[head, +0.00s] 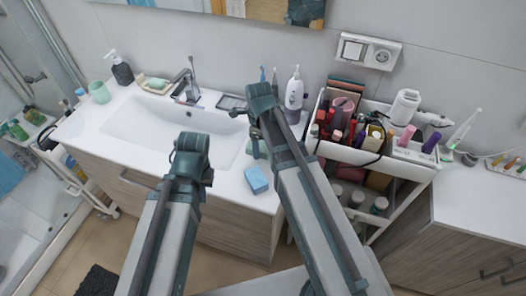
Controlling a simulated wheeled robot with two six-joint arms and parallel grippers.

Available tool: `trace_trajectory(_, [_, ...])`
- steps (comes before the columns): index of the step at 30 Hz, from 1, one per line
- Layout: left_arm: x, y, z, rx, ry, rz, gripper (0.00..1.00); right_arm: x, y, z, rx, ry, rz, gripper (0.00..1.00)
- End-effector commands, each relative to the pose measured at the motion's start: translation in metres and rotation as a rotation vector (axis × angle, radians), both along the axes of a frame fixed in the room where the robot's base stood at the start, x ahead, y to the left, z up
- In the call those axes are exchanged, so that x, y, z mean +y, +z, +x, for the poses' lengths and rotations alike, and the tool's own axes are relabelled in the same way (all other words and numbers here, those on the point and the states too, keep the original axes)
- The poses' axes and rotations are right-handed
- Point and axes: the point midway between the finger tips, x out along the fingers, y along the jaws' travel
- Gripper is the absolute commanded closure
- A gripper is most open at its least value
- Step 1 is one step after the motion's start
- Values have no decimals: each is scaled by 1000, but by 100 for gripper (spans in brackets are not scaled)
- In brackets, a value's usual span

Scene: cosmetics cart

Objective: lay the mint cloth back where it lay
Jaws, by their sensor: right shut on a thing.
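A small patch of the mint cloth (249,148) shows at the right rim of the washbasin, beside my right arm. Most of the cloth is hidden behind that arm. My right gripper (256,136) points down there, shut on the cloth, its fingers largely covered by its own wrist. I cannot tell whether the cloth touches the counter. My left gripper (175,154) is in front of the basin, apart from the cloth. Its fingers are hidden by its wrist, so its opening does not show.
A blue sponge-like block (256,180) lies on the white counter (228,192) near the front edge. A crowded cosmetics cart (411,155) is at the right. The tap (188,88) stands behind the basin.

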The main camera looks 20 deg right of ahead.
Motion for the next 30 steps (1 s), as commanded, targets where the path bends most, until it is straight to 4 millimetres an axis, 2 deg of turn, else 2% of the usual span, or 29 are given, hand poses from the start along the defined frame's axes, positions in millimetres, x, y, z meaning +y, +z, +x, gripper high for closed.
trace_trajectory(4, [0,0,0,0,0,0,100,-4,0,1,0,-1,0,75])
trace_trajectory(7, [0,-2,0,0,0,0,100,-14,-2,3,0,-3,0,75])
trace_trajectory(12, [0,-29,0,0,0,0,100,-13,-29,2,0,0,0,75])
trace_trajectory(15, [0,-38,0,0,0,0,100,-13,-38,2,0,0,0,75])
trace_trajectory(28, [0,-41,0,0,0,0,100,-13,-41,2,0,0,0,75])
trace_trajectory(29, [0,-40,0,0,0,0,100,-13,-40,2,0,0,0,27])
trace_trajectory(30, [0,-39,0,0,0,0,100,-13,-39,2,0,0,0,20])
